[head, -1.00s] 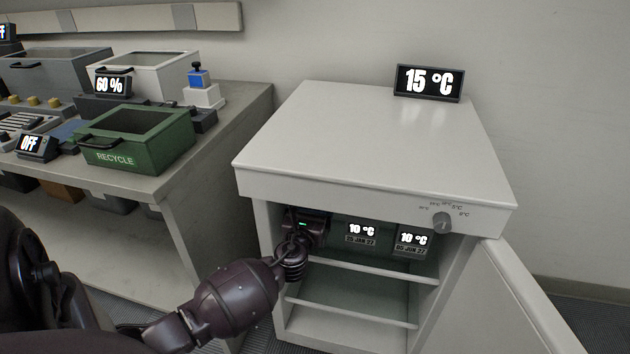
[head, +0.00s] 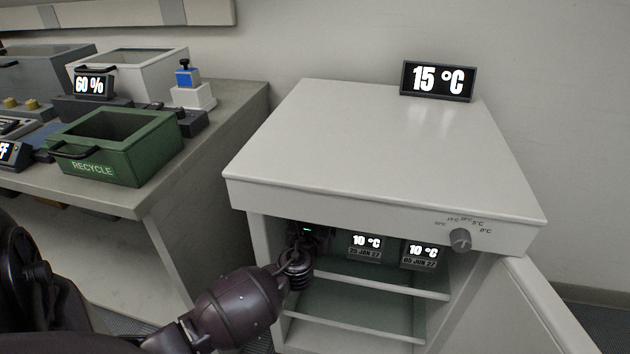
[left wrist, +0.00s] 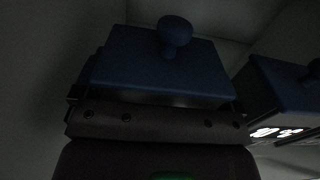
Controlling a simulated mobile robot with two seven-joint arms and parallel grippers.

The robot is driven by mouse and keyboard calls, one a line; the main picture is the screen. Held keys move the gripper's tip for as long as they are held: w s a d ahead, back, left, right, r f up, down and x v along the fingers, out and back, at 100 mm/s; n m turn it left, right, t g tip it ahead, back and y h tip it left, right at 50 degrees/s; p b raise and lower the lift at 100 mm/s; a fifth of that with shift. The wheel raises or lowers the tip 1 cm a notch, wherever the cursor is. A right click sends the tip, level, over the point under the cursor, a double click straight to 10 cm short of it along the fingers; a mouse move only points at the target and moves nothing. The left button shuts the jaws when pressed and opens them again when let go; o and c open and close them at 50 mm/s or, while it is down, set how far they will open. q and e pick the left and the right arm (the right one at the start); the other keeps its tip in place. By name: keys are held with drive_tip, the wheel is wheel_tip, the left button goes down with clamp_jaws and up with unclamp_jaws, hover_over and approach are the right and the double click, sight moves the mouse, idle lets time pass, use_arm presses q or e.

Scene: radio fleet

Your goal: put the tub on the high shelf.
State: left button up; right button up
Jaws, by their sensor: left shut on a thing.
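My left arm reaches into the open white cabinet (head: 380,203), its gripper (head: 308,236) at the upper left of the interior, above the upper shelf (head: 385,285). In the left wrist view my left gripper (left wrist: 157,98) is shut on a tub with a dark blue knobbed lid (left wrist: 160,65). The tub's lower part is hidden, and the gripper hides it in the head view. I cannot tell whether it touches the shelf. To its right stand two tubs with 10 °C displays, the nearer one (head: 366,247) and another (head: 422,255). My right gripper is not in view.
The cabinet door (head: 545,315) stands open at the right. A temperature dial (head: 460,240) is on the cabinet front, a 15 °C display (head: 437,80) on top. A workbench (head: 225,125) with a green RECYCLE bin (head: 115,147) stands left. The lower shelf (head: 350,332) looks clear.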

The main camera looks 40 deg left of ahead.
use_arm(q)
drive_tip(key=shift+f, duration=0.1)
drive_tip(key=o, duration=0.7)
drive_tip(key=shift+o, duration=0.2)
drive_tip(key=shift+d+r, duration=0.1)
drive_tip(key=shift+r, duration=0.15)
drive_tip(key=p+v, duration=0.2)
drive_tip(key=v, duration=1)
drive_tip(key=shift+f, duration=0.1)
